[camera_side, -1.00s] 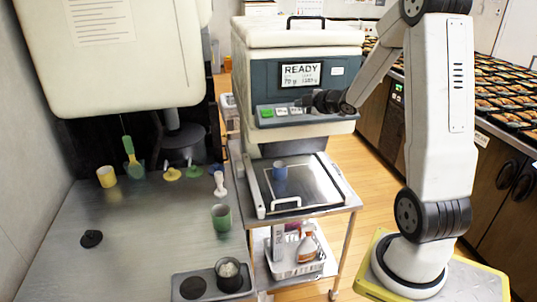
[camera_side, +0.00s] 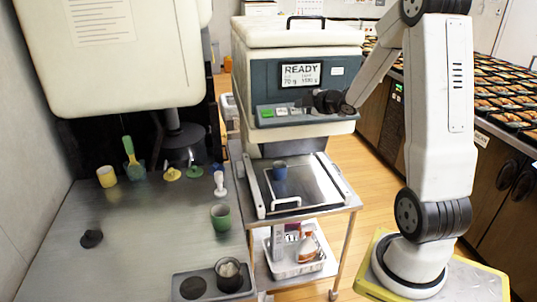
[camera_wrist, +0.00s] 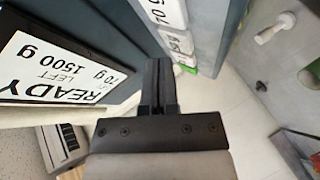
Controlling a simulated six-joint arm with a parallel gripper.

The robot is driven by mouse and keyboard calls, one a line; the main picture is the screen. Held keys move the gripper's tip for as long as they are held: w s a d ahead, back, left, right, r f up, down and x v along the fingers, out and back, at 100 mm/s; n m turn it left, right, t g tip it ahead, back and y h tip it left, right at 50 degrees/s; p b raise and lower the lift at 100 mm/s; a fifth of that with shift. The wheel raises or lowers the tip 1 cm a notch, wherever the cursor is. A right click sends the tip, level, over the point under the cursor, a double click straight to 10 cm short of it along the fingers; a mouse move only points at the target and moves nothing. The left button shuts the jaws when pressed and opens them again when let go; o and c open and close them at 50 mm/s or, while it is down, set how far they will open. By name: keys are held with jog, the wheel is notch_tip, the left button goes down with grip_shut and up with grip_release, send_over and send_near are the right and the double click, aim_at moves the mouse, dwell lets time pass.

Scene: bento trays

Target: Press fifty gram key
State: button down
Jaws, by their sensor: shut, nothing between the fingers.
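The machine's key panel (camera_side: 284,112) holds a row of keys on its front ledge. A green key (camera_side: 267,113) is at the left, with small white keys (camera_side: 282,111) to its right. My gripper (camera_side: 312,103) is shut and empty, at the right end of this row, hiding part of it. In the wrist view my two fingers (camera_wrist: 160,72) lie together beside the panel; a green key (camera_wrist: 187,68) and white keys (camera_wrist: 179,41) show past them. I cannot tell whether the fingertips touch a key.
The display (camera_side: 300,75) reads READY, with 70 g and 1500 g below. A steel table (camera_side: 150,235) at the left bears cups and utensils. Floor (camera_side: 385,165) shows at the right.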

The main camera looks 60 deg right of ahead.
jog(key=shift+w+d+f, duration=0.3)
jog(key=shift+f, duration=0.35)
dwell(1.1)
dwell(0.4)
jog(key=shift+s+a+r, duration=0.15)
jog(key=shift+r, duration=0.2)
jog(key=shift+s+a+r, duration=0.15)
jog(key=shift+r, duration=0.2)
jog(key=r, duration=0.1)
jog(key=s+a+r, duration=0.1)
jog(key=r, duration=0.2)
jog(key=shift+s+a+r, duration=0.15)
jog(key=shift+s+a, duration=0.25)
dwell(0.3)
dwell(0.5)
